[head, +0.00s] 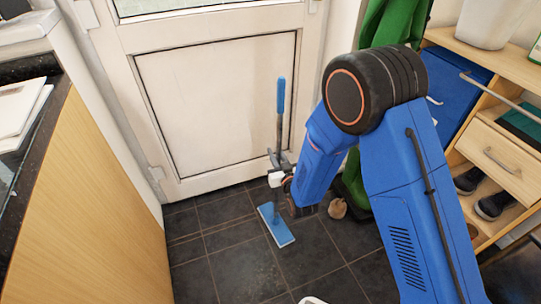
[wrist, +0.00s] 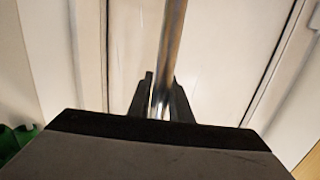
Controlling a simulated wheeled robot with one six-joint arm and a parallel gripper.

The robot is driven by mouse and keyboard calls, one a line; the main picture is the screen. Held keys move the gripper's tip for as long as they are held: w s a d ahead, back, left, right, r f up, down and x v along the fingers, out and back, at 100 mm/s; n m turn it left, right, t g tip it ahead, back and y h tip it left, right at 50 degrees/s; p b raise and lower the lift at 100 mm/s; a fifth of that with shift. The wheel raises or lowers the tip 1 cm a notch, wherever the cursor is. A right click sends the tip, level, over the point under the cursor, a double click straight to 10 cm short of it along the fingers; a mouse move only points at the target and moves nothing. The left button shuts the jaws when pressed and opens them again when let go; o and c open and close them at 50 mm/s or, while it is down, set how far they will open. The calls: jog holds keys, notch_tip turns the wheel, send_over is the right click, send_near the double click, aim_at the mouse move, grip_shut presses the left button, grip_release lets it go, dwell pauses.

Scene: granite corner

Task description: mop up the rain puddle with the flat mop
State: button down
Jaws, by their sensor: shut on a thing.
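The flat mop (head: 276,228) has a light blue flat head, a grey pole and a blue grip at the top. It stands roughly upright in front of the white door, with its head at the dark tiled floor. My gripper (head: 279,163) is shut on the mop's pole, partway up. In the wrist view, the metal pole (wrist: 172,40) runs between the two dark fingers of my gripper (wrist: 160,100). I cannot make out the rain puddle on the dark tiles.
The white door (head: 220,100) is close behind the mop. A wooden counter (head: 80,200) stands at left. At right are a hanging green garment (head: 395,25) and a wooden shelf unit (head: 500,115) with shoes (head: 492,204). Floor tiles (head: 225,270) look clear left of the mop head.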

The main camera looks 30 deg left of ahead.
jog(key=w+d, duration=1.3)
jog(key=w, duration=0.3)
jog(key=shift+d+f, duration=0.25)
jog(key=shift+d, duration=0.1)
dwell(1.8)
